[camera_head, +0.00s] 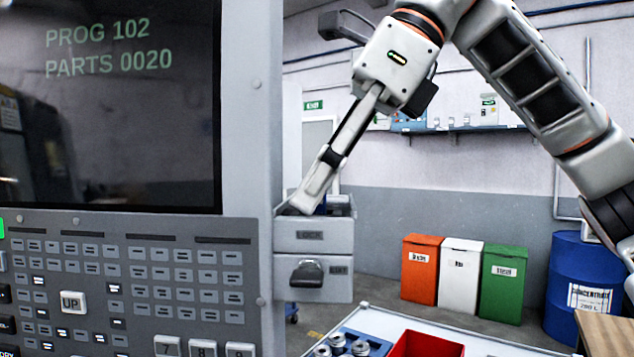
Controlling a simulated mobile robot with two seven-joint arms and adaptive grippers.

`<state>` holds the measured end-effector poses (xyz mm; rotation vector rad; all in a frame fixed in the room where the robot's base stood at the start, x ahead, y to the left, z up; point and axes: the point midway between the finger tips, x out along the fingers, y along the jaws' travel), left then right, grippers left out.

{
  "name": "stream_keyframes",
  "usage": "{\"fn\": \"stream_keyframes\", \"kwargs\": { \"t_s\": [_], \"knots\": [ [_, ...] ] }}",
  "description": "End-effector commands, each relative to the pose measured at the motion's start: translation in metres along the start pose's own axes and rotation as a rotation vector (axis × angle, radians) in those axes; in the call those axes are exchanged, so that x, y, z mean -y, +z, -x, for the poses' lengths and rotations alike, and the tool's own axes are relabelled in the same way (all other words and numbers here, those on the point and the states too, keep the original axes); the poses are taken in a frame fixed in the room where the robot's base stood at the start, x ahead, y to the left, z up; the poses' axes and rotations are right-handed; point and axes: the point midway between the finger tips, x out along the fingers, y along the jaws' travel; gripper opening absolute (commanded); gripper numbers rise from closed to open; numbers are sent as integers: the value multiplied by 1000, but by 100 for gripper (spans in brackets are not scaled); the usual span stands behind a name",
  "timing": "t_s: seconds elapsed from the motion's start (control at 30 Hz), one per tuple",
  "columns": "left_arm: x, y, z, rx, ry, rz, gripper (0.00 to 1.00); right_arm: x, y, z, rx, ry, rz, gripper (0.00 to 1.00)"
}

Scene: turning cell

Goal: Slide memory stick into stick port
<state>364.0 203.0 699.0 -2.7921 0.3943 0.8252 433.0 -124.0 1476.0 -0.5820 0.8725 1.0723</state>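My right gripper (306,200) reaches down from the upper right to a small grey open-topped box (304,236) on the right side of the machine panel. Its fingertips are at the box's top rim, near the panel edge. The fingers show edge-on, one behind the other, so their gap cannot be seen. A small dark blue patch (321,207) shows just beside the fingertips, at the box's opening; I cannot tell whether it is the memory stick. No memory stick or stick port can be made out clearly. My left gripper is not in view.
The control panel (150,236) with its keys and dark screen (110,130) fills the left. Below the box is a unit with a dark knob (307,273). A red bin (425,344) and a blue tray (377,342) with metal parts stand on a light table at the bottom.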

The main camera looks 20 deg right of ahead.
Motion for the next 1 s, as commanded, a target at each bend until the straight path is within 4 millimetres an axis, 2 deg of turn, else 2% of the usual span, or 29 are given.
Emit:
{"fn": "stream_keyframes", "kwargs": {
  "t_s": [0.1, 0.23, 0.7, 0.83, 1.0],
  "knots": [
    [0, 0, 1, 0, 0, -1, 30, 0, -1, 0, -5, 2, -2, 27],
    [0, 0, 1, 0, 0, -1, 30, 0, -1, 13, -3, 0, -3, 27],
    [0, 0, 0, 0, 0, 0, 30, -1, 0, 102, 2, -2, -2, 27],
    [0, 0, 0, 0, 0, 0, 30, -1, 0, 114, 0, -2, -1, 27],
    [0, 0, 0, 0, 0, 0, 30, -1, 0, 120, 0, -1, 0, 27]
  ]
}}
